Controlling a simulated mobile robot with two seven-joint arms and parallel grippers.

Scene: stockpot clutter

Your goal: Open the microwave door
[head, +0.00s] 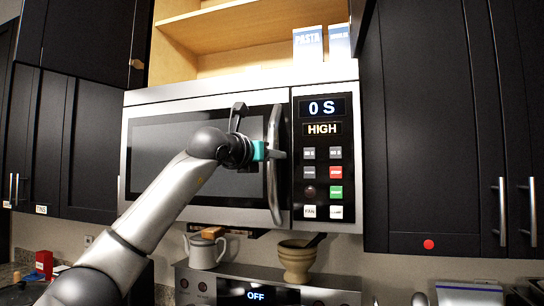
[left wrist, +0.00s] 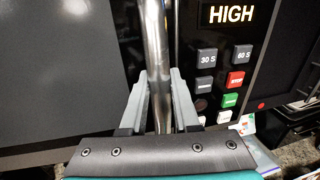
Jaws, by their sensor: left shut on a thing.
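The microwave (head: 345,215) is mounted between the dark cabinets, with its door (head: 160,160) looking closed and flush with the front. The door's upright curved metal handle (head: 272,192) is at the door's right edge, beside the control panel. My left gripper (head: 277,153) is at the middle of the handle and shut on it. In the left wrist view the handle (left wrist: 155,45) runs between the two grey fingers of the left gripper (left wrist: 160,95). The fingertips partly hide nothing but the handle's sides. My right gripper is out of view.
The control panel (head: 324,130) reads 0 S and HIGH. An open wooden shelf with boxes (head: 308,45) is above.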

